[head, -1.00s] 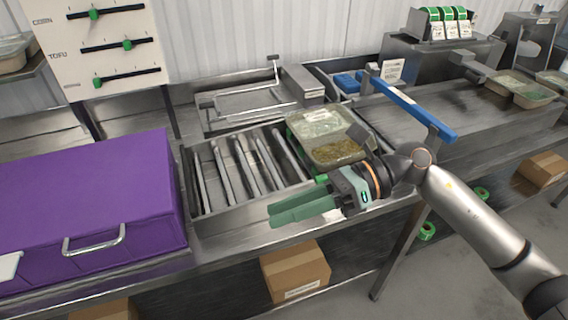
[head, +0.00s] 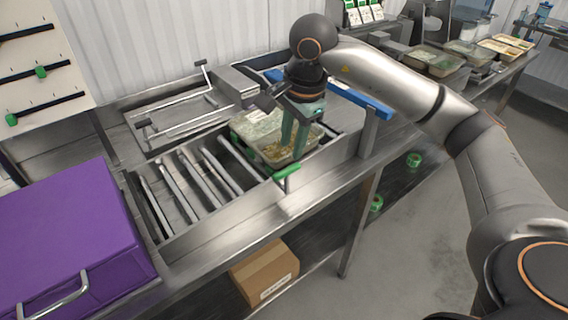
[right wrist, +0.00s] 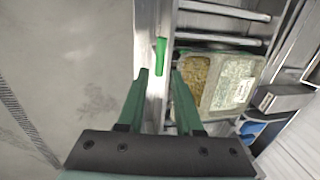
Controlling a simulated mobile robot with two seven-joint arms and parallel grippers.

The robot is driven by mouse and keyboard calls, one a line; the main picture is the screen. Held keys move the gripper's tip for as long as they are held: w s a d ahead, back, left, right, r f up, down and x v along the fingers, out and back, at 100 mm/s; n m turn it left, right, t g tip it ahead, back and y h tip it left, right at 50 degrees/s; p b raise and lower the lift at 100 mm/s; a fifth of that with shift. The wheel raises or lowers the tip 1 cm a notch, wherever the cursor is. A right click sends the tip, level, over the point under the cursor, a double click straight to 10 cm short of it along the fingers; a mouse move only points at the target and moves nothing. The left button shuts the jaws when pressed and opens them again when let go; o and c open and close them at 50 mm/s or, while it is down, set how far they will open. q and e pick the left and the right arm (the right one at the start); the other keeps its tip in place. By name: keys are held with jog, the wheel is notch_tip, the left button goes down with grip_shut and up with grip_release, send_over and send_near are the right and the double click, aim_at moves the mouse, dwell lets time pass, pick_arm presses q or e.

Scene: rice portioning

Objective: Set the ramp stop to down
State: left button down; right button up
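The ramp stop shows as a small green handle (head: 287,171) at the front edge of the roller ramp (head: 200,170), beside the food tray; it looks roughly level, slightly tilted. In the right wrist view the green handle (right wrist: 160,55) lies on the metal rail, ahead of the fingertips and between their lines. My right gripper (head: 293,150) points down in front of the tray, its green fingers hiding part of it. In the right wrist view the gripper (right wrist: 159,73) is open with nothing between the fingers, apart from the handle. My left gripper is not in view.
A two-compartment food tray (head: 268,136) with a film-like pale half and a brownish half sits at the ramp's right end. A purple case (head: 70,240) is at left.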

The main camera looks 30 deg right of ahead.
aim_at(285, 170)
jog(key=f, duration=0.2)
jog(key=w+f, duration=0.1)
jog(key=f, duration=0.4)
jog(key=shift+w+a+f+p, duration=0.15)
jog(key=shift+w+f+p, duration=0.1)
jog(key=shift+p, duration=0.1)
jog(key=shift+c, duration=0.2)
grip_shut()
dwell(0.8)
